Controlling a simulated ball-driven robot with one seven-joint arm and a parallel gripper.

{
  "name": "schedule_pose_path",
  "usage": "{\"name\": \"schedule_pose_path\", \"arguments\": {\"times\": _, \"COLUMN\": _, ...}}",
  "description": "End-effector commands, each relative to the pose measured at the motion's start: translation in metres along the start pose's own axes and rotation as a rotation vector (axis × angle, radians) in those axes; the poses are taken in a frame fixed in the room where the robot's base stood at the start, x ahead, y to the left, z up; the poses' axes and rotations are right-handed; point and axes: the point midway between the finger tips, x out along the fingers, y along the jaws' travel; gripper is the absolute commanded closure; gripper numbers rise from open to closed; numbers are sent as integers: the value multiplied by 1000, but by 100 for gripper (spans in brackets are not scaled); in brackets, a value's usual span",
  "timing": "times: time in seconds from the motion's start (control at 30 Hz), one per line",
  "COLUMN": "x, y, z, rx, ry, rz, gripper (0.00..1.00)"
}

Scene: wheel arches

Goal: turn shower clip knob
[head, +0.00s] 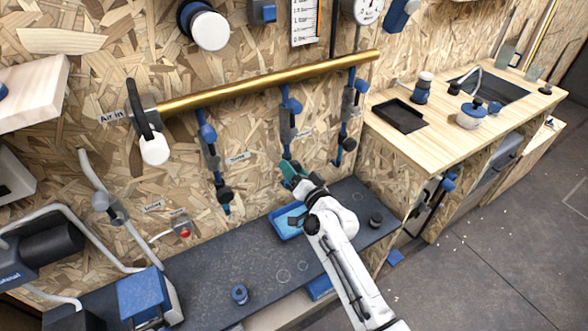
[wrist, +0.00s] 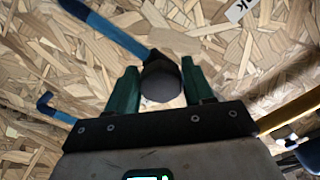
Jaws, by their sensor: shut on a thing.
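In the wrist view a dark round knob (wrist: 162,80) on a blue rod (wrist: 108,28) sits between the two green fingers of my gripper (wrist: 160,88). The fingers are shut on the knob from both sides. In the head view my gripper (head: 291,170) is at the lower end of the middle blue hanging piece (head: 286,128), against the wood-chip wall. The knob itself is hidden there by the fingers. Two similar blue pieces with dark knobs hang on the left (head: 210,150) and on the right (head: 348,122) of it.
A brass pipe (head: 265,86) runs along the wall above. A dark bench (head: 210,275) below holds a blue tray (head: 288,221), a blue box (head: 147,296) and a small blue ring (head: 240,294). A wooden counter (head: 450,130) stands at the right; the floor beyond is clear.

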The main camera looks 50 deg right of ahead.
Motion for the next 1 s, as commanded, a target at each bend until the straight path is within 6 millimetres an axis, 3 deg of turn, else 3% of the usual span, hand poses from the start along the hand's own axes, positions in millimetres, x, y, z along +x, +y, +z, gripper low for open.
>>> {"name": "schedule_pose_path", "arguments": {"times": 0.43, "x": -1, "y": 0, "z": 1, "rx": 232, "ry": -2, "rz": 2, "gripper": 79}}
{"name": "schedule_pose_path", "arguments": {"times": 1.0, "x": -1, "y": 0, "z": 2, "rx": 268, "ry": -3, "rz": 2, "gripper": 79}}
